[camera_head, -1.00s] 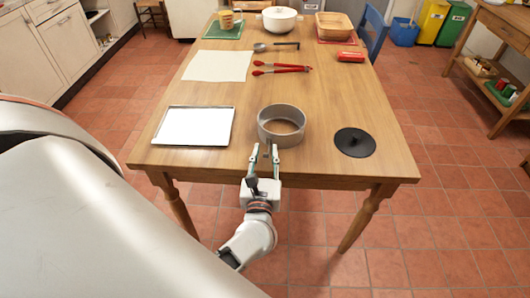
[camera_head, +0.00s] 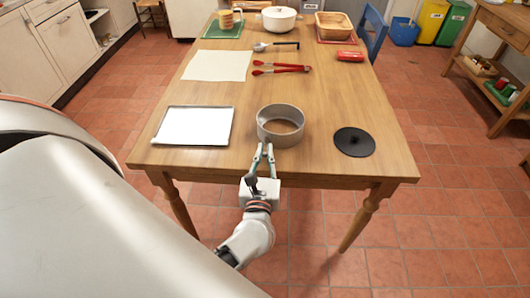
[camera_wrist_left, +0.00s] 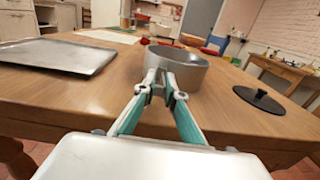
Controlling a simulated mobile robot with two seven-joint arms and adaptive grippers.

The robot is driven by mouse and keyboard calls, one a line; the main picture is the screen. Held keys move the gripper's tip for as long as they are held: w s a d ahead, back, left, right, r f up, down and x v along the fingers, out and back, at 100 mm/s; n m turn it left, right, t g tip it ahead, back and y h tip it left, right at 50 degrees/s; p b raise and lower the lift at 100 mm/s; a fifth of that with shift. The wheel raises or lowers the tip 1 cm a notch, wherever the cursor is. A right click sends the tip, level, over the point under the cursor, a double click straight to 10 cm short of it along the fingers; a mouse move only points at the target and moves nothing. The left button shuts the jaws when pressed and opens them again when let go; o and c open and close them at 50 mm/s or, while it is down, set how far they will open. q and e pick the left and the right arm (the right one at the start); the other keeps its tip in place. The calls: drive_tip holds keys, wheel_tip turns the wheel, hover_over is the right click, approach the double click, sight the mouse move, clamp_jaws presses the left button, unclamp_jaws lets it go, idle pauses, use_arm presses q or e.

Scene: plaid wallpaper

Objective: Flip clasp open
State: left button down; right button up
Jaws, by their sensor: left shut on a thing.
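A round grey metal ring pan (camera_head: 281,138) stands at the near edge of the wooden table; it also shows in the left wrist view (camera_wrist_left: 187,68). Table surface shows through its open middle. My left gripper (camera_head: 264,148) reaches in from the near edge, its fingers drawn together at the near wall of the ring. In the left wrist view my fingertips (camera_wrist_left: 163,80) meet in front of the ring's wall, where its clasp seems to be. The clasp is small and mostly hidden between the fingertips; its position cannot be made out. My right gripper is in neither view.
A black disc with a knob (camera_head: 354,142) lies right of the ring. A metal baking tray (camera_head: 230,126) lies to the left. Red tongs (camera_head: 285,68), a pale sheet (camera_head: 217,66) and a red item (camera_head: 350,56) lie farther back. Bare wood surrounds the ring.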

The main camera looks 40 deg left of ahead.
use_arm(q)
drive_tip(key=shift+a+r+m+h, duration=0.1)
drive_tip(key=shift+a+m+h, duration=0.05)
drive_tip(key=shift+m+h, duration=0.2)
drive_tip(key=shift+s+a+m+t+h+p, duration=0.15)
drive_tip(key=shift+a+m+t+h+p, duration=0.25)
drive_tip(key=shift+m+t+h, duration=0.5)
drive_tip(key=shift+a+m+h, duration=0.2)
drive_tip(key=shift+m+h, duration=0.2)
drive_tip(key=shift+h, duration=0.55)
drive_tip(key=shift+a+m+h, duration=0.2)
drive_tip(key=shift+m+h, duration=0.15)
drive_tip(key=shift+h, duration=0.55)
drive_tip(key=c, duration=2.1)
unclamp_jaws()
drive_tip(key=shift+c, duration=0.2)
